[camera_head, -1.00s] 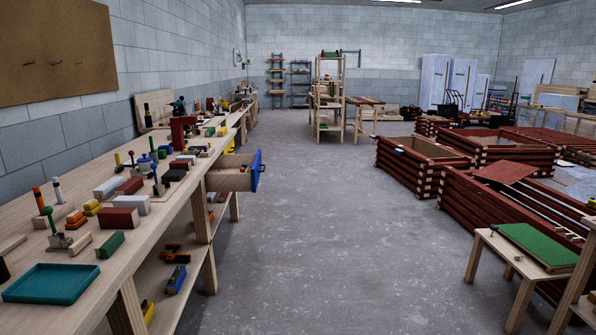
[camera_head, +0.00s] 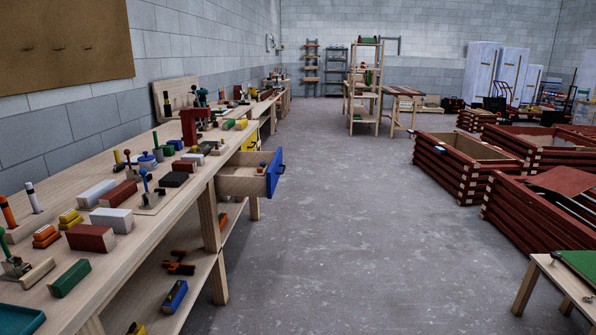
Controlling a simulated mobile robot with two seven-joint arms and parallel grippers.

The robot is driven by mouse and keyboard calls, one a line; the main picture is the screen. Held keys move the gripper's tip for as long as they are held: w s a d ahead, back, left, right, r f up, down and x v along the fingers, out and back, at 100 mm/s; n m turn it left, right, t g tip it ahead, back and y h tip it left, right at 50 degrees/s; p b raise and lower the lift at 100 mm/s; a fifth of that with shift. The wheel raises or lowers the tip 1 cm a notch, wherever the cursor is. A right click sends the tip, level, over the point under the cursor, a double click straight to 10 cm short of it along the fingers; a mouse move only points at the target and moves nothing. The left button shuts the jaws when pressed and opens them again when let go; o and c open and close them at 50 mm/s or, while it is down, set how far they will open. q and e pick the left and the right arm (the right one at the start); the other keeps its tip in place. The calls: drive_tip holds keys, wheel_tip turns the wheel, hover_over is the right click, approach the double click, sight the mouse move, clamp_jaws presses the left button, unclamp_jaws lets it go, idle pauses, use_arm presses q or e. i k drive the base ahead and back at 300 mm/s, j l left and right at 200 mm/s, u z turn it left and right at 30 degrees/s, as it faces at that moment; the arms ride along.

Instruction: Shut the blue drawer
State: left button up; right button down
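The blue drawer (camera_head: 275,173) is a wooden drawer with a blue front, under the top of the long workbench (camera_head: 122,229) on the left. It stands pulled out into the aisle, with its wooden side and part of its inside showing. A few small items, one of them orange-red, show inside it. Neither of my grippers is in view.
The bench top carries many blocks and tools, and its lower shelf (camera_head: 185,278) holds a blue block (camera_head: 174,297). Stacked red timber frames (camera_head: 463,165) and a small table (camera_head: 556,280) stand right. The grey floor (camera_head: 350,230) between is clear.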

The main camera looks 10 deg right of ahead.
sight(239, 169)
drive_tip(key=i+l, duration=0.7)
drive_tip(key=i, duration=0.2)
drive_tip(key=i+l+u, duration=0.15)
drive_tip(key=u, duration=0.25)
drive_tip(key=i+l+u, duration=0.3)
drive_tip(key=i, duration=0.15)
drive_tip(key=i+l+u, duration=0.4)
drive_tip(key=i+l, duration=0.95)
drive_tip(key=l, duration=0.15)
